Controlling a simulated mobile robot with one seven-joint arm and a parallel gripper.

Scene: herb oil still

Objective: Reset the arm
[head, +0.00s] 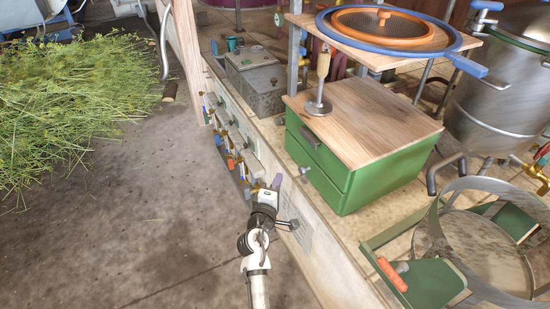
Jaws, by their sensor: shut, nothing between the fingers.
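My arm (257,270) reaches forward from the bottom middle of the head view, low beside the front face of the bench. My gripper (274,184) is at its far end, close to the bench front. It is small in the picture and partly hidden by my wrist. It is shut and holds nothing. I cannot tell whether it touches the bench front.
A row of valves (232,150) runs along the bench front just beyond my gripper. A green drawer box (345,190) stands on the bench to the right. A steel pot (500,100) stands farther right. Cut herbs (75,105) lie left; bare floor (160,240) is between.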

